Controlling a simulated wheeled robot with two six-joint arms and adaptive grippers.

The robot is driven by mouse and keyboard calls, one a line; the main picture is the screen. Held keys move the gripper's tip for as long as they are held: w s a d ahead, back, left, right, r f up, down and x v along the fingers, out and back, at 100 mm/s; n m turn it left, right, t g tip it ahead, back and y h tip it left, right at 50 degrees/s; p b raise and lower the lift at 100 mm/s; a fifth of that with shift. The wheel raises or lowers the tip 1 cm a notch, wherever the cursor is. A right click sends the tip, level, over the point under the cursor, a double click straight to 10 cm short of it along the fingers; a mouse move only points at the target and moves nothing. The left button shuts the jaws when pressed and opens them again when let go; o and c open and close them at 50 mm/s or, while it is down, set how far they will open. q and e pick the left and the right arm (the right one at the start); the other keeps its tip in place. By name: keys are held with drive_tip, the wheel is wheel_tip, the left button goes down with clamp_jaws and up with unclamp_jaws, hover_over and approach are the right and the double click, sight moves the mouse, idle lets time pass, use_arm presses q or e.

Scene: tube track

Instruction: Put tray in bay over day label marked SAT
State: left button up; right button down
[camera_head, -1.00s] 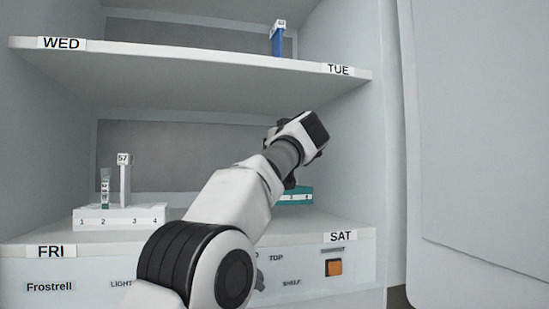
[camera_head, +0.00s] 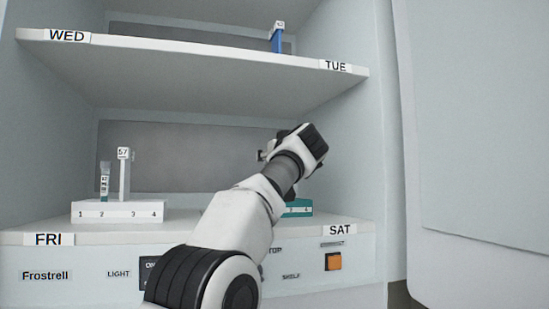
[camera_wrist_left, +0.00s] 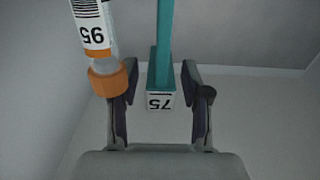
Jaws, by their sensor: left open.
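The teal tray (camera_head: 298,208) is at the right of the lower shelf, over the SAT label (camera_head: 340,230). Much of it is hidden behind my left arm. Its teal post, with a tag reading 75 (camera_wrist_left: 160,103), stands between my left fingers in the left wrist view. My left gripper (camera_head: 264,156) is open around this post, with gaps showing on both sides. A tube with an orange cap (camera_wrist_left: 108,80) and a label reading 95 is close to the left finger in that view. My right gripper is not in view.
A white tray (camera_head: 118,212) with a post tagged 57 and a tube stands over the FRI label (camera_head: 48,239). The upper shelf (camera_head: 190,62) hangs above my gripper and holds a blue item (camera_head: 277,38) near TUE. The cabinet's right wall (camera_head: 355,150) is close by.

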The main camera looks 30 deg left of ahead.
use_arm(q)
drive_tip(key=shift+s+d+b, duration=0.15)
drive_tip(key=shift+d+b, duration=0.1)
drive_tip(key=shift+b, duration=0.05)
drive_tip(key=b+v, duration=0.1)
drive_tip(key=v, duration=1)
drive_tip(key=shift+s, duration=0.15)
drive_tip(key=shift+d+r, duration=0.1)
